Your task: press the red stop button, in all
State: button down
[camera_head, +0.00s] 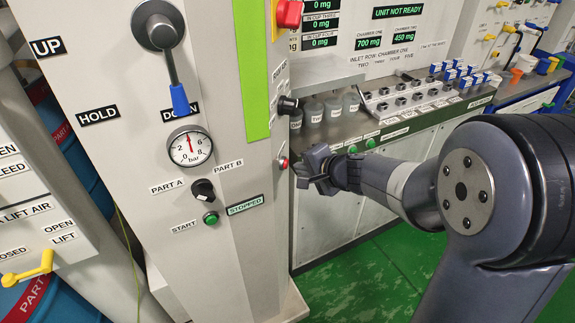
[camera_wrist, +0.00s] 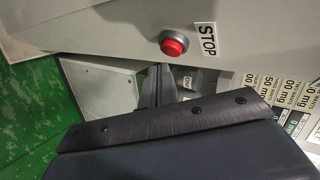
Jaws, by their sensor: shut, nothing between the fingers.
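The red stop button (camera_wrist: 173,44) sits in a grey ring on a pale panel in the wrist view, beside a STOP label (camera_wrist: 206,39). A small red button (camera_head: 283,162) shows on the side face of the grey column in the head view. My gripper (camera_head: 301,172) is shut and empty, just right of that button. In the wrist view the fingertips of my gripper (camera_wrist: 161,70) are below the red button in the picture, with a visible gap. I cannot tell the gap's depth.
A black knob (camera_head: 287,105) sticks out above the small red button. A larger red switch (camera_head: 289,14) is at the column's top. The START button (camera_head: 210,217) is green, beside a STOPPED display (camera_head: 245,205). A bench with cups (camera_head: 333,108) stands behind my gripper.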

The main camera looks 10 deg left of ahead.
jog(key=d, duration=0.3)
jog(key=s+d+b, duration=0.1)
jog(key=d, duration=0.1)
dwell(0.5)
dwell(0.5)
jog(key=p, duration=0.1)
jog(key=a+p, duration=0.2)
jog(key=shift+w+r, duration=0.25)
jog(key=shift+p, duration=0.5)
